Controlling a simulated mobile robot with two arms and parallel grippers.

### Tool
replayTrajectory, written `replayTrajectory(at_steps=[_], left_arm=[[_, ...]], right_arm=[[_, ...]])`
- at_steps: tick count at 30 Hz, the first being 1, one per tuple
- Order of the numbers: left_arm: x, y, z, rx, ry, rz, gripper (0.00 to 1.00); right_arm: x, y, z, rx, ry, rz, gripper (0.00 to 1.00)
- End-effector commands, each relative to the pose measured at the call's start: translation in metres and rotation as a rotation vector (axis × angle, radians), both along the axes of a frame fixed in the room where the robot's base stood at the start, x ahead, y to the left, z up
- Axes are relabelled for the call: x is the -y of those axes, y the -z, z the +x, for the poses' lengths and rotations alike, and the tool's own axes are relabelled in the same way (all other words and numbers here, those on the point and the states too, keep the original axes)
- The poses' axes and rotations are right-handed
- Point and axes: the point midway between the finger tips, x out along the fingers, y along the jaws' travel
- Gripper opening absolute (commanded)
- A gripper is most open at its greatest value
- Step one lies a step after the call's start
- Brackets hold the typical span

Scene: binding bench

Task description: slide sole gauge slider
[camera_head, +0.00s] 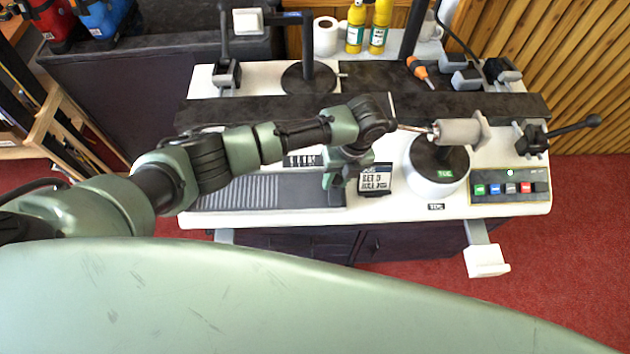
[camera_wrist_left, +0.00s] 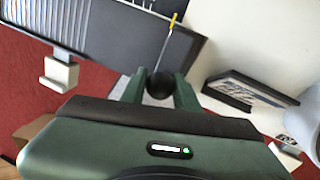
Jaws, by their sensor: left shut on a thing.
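The sole gauge (camera_head: 270,191) is a dark plate with a ribbed left part, lying at the front left of the bench. Its ribbed part (camera_wrist_left: 60,20) also shows at the upper left of the left wrist view. My left gripper (camera_head: 338,177) is over the plate's right end. In the left wrist view its two green fingers are shut around a round black knob (camera_wrist_left: 158,86), which looks like the slider's knob. A thin rod with a yellow tip (camera_wrist_left: 173,20) shows beyond the knob. The fingers hide the slider in the head view. My right gripper is out of view.
A small black sign (camera_head: 376,180) stands just right of the gripper; it also shows in the left wrist view (camera_wrist_left: 252,90). Farther right are a white round stand (camera_head: 437,188) and a button panel (camera_head: 510,187). A white block (camera_head: 487,261) juts from the bench's front.

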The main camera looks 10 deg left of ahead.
Motion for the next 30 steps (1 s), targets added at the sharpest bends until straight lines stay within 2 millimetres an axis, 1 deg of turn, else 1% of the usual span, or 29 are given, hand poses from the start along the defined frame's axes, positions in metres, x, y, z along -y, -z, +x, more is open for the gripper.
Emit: replayTrajectory(at_steps=[1, 3, 10, 11, 12, 13, 23, 26, 30], left_arm=[[0.006, 0.001, 0.003, 0.008, 0.001, -0.009, 0.0], [0.009, -0.001, 0.004, 0.009, 0.001, -0.011, 0.0], [0.01, -0.002, 0.004, 0.009, 0.002, -0.014, 0.0], [0.01, -0.002, 0.004, 0.009, 0.002, -0.014, 0.36], [0.01, -0.002, 0.004, 0.009, 0.001, -0.013, 0.47], [0.009, -0.002, 0.004, 0.008, 0.001, -0.013, 0.52], [0.007, -0.002, 0.003, 0.006, 0.0, -0.007, 0.52], [0.01, -0.01, 0.004, 0.006, 0.0, -0.008, 0.52], [0.015, -0.032, 0.007, 0.009, 0.003, -0.009, 0.52]], right_arm=[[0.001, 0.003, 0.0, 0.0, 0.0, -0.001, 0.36], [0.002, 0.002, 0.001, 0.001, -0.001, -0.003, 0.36], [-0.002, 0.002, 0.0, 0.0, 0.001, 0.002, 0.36], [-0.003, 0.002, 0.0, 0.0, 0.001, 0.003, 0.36], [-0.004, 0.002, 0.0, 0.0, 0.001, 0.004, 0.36], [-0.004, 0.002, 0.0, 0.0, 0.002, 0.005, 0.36], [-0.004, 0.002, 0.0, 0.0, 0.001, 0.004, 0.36], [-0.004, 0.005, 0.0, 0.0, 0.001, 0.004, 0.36], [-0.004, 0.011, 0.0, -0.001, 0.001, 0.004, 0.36]])
